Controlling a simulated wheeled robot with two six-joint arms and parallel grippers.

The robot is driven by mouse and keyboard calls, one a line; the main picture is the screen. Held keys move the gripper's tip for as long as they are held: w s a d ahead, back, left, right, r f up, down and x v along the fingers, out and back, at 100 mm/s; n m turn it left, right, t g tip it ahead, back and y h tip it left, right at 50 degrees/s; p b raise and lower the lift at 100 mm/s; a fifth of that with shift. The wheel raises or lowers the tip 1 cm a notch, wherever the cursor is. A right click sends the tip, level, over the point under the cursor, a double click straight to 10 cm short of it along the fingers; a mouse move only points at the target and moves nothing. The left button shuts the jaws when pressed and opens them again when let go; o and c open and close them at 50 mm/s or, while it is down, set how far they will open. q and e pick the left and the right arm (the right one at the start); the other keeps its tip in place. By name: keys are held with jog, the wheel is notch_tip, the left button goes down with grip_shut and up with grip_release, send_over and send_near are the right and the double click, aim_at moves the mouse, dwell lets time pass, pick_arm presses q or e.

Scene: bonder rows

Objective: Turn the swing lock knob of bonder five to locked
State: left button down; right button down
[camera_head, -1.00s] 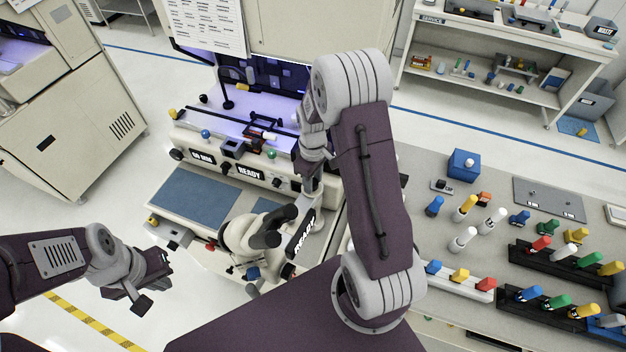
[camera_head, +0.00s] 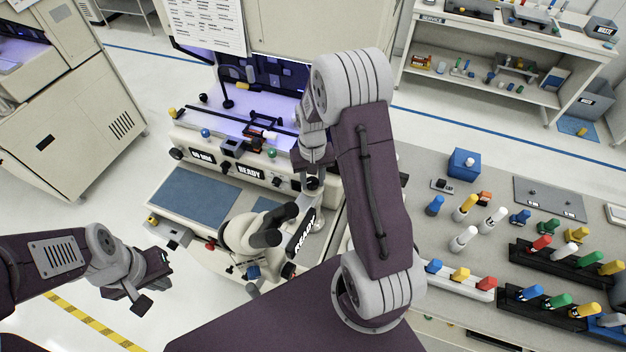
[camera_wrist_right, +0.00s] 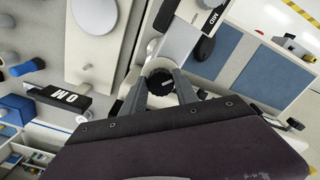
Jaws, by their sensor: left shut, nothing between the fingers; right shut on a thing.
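The bonder (camera_head: 215,142) is a cream machine with a lit purple work area and a "READY" plate on its front. A round black ribbed knob (camera_wrist_right: 160,82) shows in the right wrist view between the fingers of my right gripper (camera_wrist_right: 160,88). The gripper is shut on it. In the head view my right gripper (camera_head: 313,178) is at the right end of the bonder's front, and the arm partly hides the knob. Whether the knob is at locked cannot be read. My left gripper (camera_head: 152,281) is shut and empty, low at the left, away from the bonder.
A blue mat (camera_head: 195,197) lies on the bonder's front shelf. A bench (camera_head: 420,170) at the right holds several coloured pegs and racks.

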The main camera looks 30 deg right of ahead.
jog(key=m, duration=0.4)
jog(key=shift+w+r+m, duration=0.1)
jog(key=shift+w+m, duration=0.1)
jog(key=shift+m, duration=0.1)
jog(key=m, duration=0.4)
jog(key=shift+w+m, duration=0.1)
jog(key=shift+m, duration=0.2)
jog(key=c, duration=1.1)
grip_release()
jog(key=shift+o, duration=0.8)
jog(key=shift+d, duration=0.15)
